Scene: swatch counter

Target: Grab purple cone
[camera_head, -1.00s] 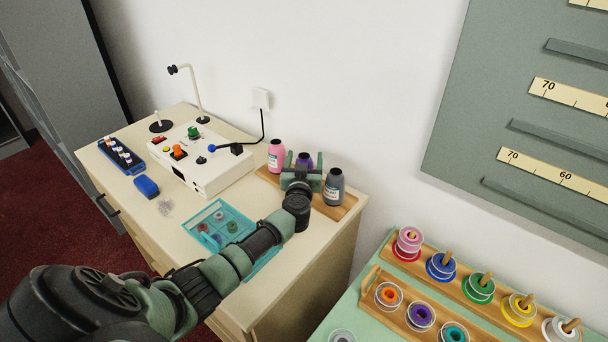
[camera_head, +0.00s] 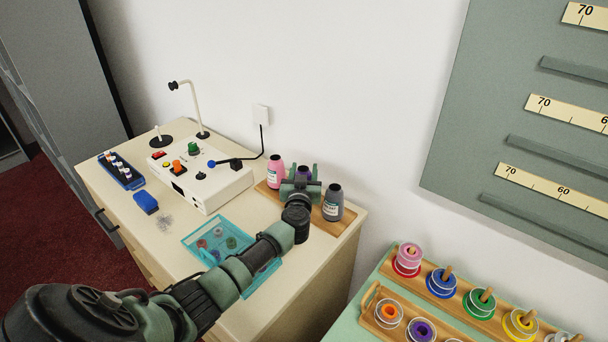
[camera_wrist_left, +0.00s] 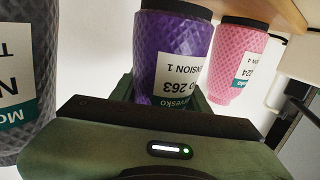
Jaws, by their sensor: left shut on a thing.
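The purple cone (camera_head: 304,172) stands upright in the row at the back of the counter, between a pink cone (camera_head: 275,172) and a dark grey cone (camera_head: 333,203). My left gripper (camera_head: 300,186) reaches it from the front and is shut on it, hiding most of it in the head view. In the left wrist view, the purple cone (camera_wrist_left: 172,58) shows large and upside down between the green fingers, with its white label towards the camera. I cannot tell whether it is lifted off its board. My right gripper is not in view.
The cones' wooden board (camera_head: 328,226) lies along the wall. A white control box (camera_head: 200,175), a blue tray of small bottles (camera_head: 121,172), a blue block (camera_head: 146,202) and a teal tray (camera_head: 190,242) share the counter. Thread spools (camera_head: 408,258) stand on racks at the right.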

